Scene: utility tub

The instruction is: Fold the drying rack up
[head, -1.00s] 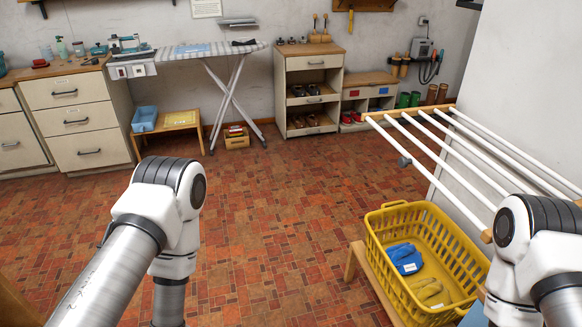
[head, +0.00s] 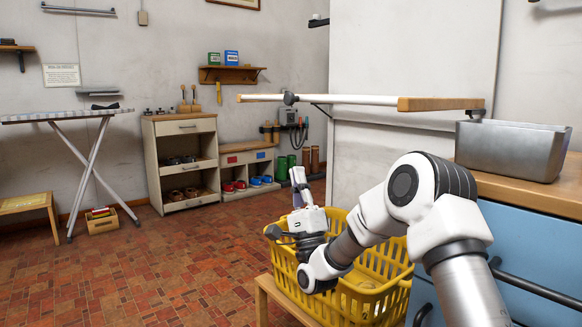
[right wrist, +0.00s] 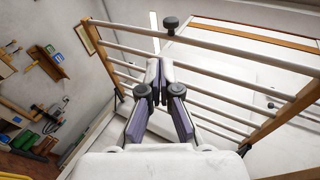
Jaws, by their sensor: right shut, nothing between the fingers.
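The drying rack (head: 350,99) stands out from the wall, nearly level and seen almost edge-on in the head view. It has white bars, wooden rails and a dark knob (head: 290,98) near its outer end. My right gripper (head: 297,172) points up below the outer part of the rack, apart from it. In the right wrist view, the rack's underside (right wrist: 215,42) spreads above my right gripper (right wrist: 160,64), whose fingers are closed together and empty. My left gripper is out of view.
A yellow basket (head: 352,290) on a low wooden stand is below my right arm. A steel basin (head: 510,148) sits on the blue-fronted cabinet (head: 535,248) at the right. A shoe cabinet (head: 184,165) and ironing board (head: 65,116) stand further left. The tiled floor between is open.

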